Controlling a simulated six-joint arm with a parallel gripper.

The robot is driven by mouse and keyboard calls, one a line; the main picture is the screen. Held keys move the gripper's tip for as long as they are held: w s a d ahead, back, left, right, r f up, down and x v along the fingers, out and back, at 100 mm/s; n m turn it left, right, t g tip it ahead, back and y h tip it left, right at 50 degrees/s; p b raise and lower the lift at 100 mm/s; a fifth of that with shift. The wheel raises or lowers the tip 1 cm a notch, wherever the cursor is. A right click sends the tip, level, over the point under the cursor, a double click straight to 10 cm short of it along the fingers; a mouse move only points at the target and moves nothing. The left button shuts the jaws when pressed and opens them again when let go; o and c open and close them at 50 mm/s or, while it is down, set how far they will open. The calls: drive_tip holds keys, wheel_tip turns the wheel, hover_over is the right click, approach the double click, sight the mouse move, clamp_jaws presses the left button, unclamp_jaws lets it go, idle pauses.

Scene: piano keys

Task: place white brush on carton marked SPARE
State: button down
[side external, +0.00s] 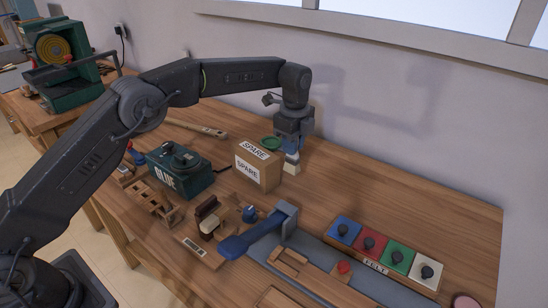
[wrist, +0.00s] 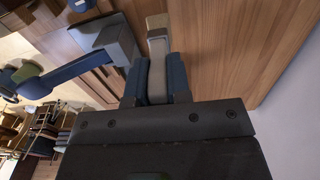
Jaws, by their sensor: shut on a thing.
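The carton marked SPARE (side external: 258,172) is a tan box with white labels on its top and front, standing mid-table. My gripper (side external: 291,155) points down just right of and behind the carton. It is shut on the white brush (side external: 291,167), whose pale lower part shows below the fingers, beside the carton and apart from its top. In the wrist view the brush (wrist: 157,75) sits between the two blue fingers (wrist: 157,85), pale with a tan far end. Its upper part is hidden in the fingers. I cannot tell how high it is above the table.
The table right of the gripper is clear.

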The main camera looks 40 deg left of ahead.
drive_tip(key=s+a+r, duration=0.2)
drive_tip(key=a+r, duration=0.2)
drive_tip(key=a, duration=0.4)
drive_tip(key=s+a+r, duration=0.3)
drive_tip(key=a, duration=0.5)
drive_tip(key=s+a+r, duration=0.2)
drive_tip(key=a+r, duration=0.2)
drive_tip(key=a, duration=0.4)
drive_tip(key=shift+n, duration=0.3)
drive_tip(key=shift+w+d+f, duration=0.95)
drive_tip(key=shift+d+f, duration=0.6)
drive_tip(key=shift+f, duration=0.3)
drive_tip(key=shift+w+d+f, duration=1)
drive_tip(key=shift+d+f, duration=0.6)
drive_tip(key=shift+f, duration=0.3)
drive_tip(key=shift+w+d+f, duration=0.95)
drive_tip(key=shift+d+f, duration=0.6)
drive_tip(key=shift+f, duration=0.3)
drive_tip(key=shift+f, duration=0.1)
drive_tip(key=c, duration=1.1)
unclamp_jaws()
wheel_tip(320, 180, up, 12)
drive_tip(key=shift+r, duration=0.2)
